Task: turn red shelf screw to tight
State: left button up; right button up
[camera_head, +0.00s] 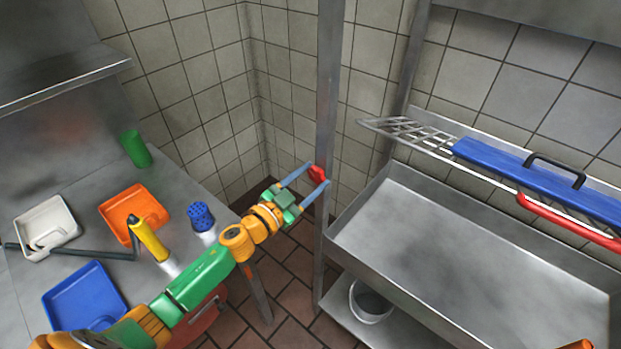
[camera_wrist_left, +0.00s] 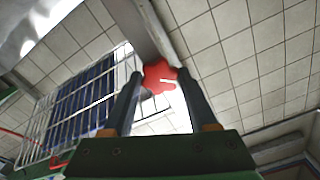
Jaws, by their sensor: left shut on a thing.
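The red shelf screw (camera_head: 317,174) is a star-shaped knob on the upright metal post (camera_head: 329,110) of the shelf in the head view. It also shows in the left wrist view (camera_wrist_left: 160,77), with a small white line on its face. My left gripper (camera_head: 311,181) reaches the post, and its two blue fingers lie on either side of the knob, shut on it. In the left wrist view the dark fingers (camera_wrist_left: 160,84) stand left and right of the knob. My right gripper is not clearly in view; only a bit of orange shows at the bottom right edge of the head view.
At left, a metal table holds an orange tray (camera_head: 115,215), a blue tray (camera_head: 85,300), a white tray (camera_head: 62,217) and a green cup (camera_head: 136,149).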

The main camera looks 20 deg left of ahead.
pick_arm(q)
jog(key=m, duration=0.3)
jog(key=shift+m, duration=0.3)
jog(key=m, duration=0.3)
jog(key=shift+m, duration=0.3)
jog(key=m+b, duration=0.1)
jog(key=m, duration=0.2)
jog(key=shift+m, duration=0.4)
jog(key=m, duration=0.3)
jog(key=shift+r+m, duration=0.1)
jog(key=shift+m, duration=0.2)
jog(key=m, duration=0.3)
jog(key=shift+m+b, duration=0.3)
jog(key=m, duration=0.3)
jog(key=shift+m, duration=0.3)
jog(key=m, duration=0.6)
jog(key=shift+w+r, duration=0.1)
jog(key=shift+r, duration=0.05)
jog(key=shift+a+m, duration=0.1)
jog(key=shift+m, duration=0.2)
